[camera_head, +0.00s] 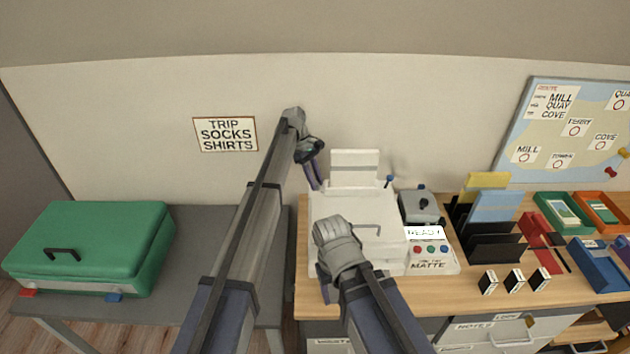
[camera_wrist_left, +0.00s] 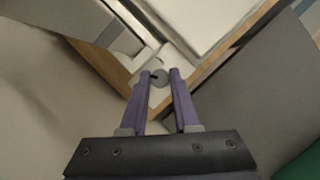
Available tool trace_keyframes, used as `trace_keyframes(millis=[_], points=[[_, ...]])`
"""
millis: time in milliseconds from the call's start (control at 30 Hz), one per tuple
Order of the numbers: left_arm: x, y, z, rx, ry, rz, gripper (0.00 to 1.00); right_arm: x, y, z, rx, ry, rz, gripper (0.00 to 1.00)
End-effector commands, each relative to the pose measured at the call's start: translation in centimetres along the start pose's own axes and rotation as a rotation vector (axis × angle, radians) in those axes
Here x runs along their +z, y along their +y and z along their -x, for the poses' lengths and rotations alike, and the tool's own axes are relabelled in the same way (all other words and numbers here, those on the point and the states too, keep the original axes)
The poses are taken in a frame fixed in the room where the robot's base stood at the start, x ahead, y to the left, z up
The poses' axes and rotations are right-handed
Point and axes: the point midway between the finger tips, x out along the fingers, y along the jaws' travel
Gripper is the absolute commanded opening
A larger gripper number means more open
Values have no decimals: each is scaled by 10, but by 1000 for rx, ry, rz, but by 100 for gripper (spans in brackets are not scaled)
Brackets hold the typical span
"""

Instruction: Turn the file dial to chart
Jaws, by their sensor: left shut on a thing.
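The dial (camera_wrist_left: 158,79) is a small grey round knob with a dark mark, on a white base in the left wrist view. It sits between the purple fingertips of my left gripper (camera_wrist_left: 160,73), which is shut on it. In the head view my left gripper (camera_head: 314,186) reaches down at the left back corner of the white printer (camera_head: 345,215), and I cannot make out the dial there. The dial's labels are not readable. My right gripper (camera_head: 323,289) is low at the printer's front left; its jaws are mostly hidden.
The wooden desk (camera_head: 420,291) also holds a READY display panel (camera_head: 424,234), a grey device (camera_head: 420,206), a black file rack (camera_head: 492,246) and coloured trays (camera_head: 565,211). A green suitcase (camera_head: 95,235) stands on the grey table (camera_head: 205,222) at left. The wall rises close behind.

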Motion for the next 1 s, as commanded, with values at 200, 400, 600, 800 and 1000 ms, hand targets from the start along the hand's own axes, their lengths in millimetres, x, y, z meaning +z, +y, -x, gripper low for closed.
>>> trace_keyframes(millis=[200,400,600,800,1000], points=[[-1,1,0,-29,1,-67,0,0,0,0,0,0,0,63],[-1,0,0,-39,2,-92,0,0,0,0,0,0,0,63],[-1,0,0,-40,2,-96,0,0,0,0,0,0,0,63],[-1,0,0,-40,2,-95,0,0,0,0,0,0,0,63],[0,1,0,-39,1,-95,52,0,0,0,0,0,0,63]])
